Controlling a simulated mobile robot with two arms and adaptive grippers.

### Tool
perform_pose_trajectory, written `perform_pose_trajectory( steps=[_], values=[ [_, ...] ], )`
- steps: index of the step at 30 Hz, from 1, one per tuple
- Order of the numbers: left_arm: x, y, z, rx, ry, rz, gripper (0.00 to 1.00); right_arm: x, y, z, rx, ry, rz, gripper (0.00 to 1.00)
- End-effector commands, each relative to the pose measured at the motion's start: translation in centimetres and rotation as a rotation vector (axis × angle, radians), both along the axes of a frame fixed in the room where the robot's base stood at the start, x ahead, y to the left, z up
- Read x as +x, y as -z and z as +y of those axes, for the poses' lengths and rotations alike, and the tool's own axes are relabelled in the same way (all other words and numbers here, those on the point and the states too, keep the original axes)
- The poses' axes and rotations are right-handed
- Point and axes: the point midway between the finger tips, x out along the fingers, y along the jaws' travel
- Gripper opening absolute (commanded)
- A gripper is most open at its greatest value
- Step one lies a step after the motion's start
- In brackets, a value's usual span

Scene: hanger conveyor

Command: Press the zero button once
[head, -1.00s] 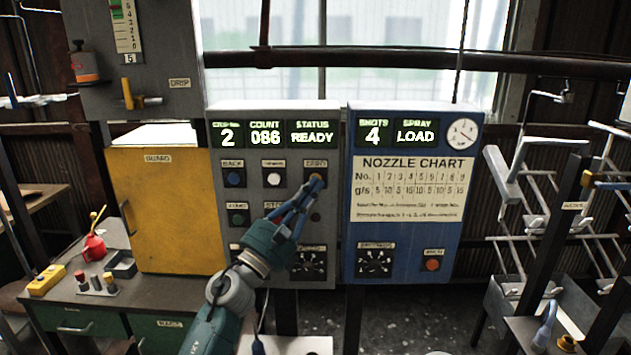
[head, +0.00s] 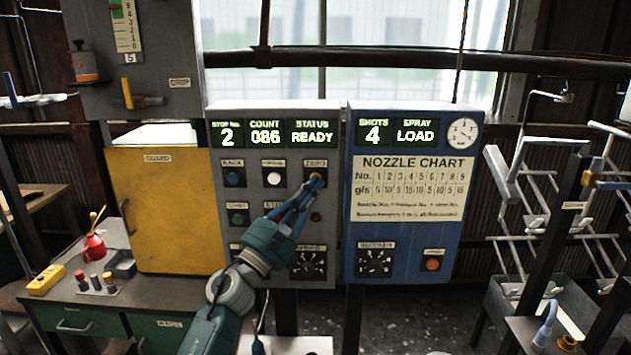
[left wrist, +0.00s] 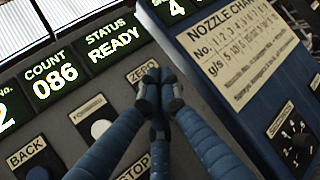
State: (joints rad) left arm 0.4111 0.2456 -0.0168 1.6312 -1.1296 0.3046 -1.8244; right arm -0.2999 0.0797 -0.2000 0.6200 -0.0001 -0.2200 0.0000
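The grey control panel (head: 222,275) carries the ZERO label (head: 315,163), which also shows in the left wrist view (left wrist: 141,72). My left gripper (head: 314,184) has its blue fingertips right over the button place below that label. In the left wrist view the fingertips (left wrist: 158,84) are together, with nothing seen between them. They hide most or all of the zero button; a bit of orange shows at the tips in the head view. I cannot tell whether they touch or press it. The count display (head: 266,138) reads 086 and the status reads READY. My right gripper is not in view.
A white button (head: 273,179) and a blue BACK button (head: 234,179) sit left of the fingertips. A dark red button (head: 316,217) and a rotary knob (head: 308,263) are below. The blue nozzle chart panel (head: 402,285) stands close on the right.

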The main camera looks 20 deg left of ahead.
Motion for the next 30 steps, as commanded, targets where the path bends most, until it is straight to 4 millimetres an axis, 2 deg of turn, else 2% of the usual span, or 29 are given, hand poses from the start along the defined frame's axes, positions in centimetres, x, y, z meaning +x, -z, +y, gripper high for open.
perform_pose_trajectory(
  steps=[5,30],
  values=[
    [0.56,0.14,0.19,0.001,0.0,0.0,0.0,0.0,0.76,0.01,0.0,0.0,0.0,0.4],
    [1.13,0.05,0.33,0.001,0.0,0.0,0.0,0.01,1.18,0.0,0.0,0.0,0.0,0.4]
  ],
)
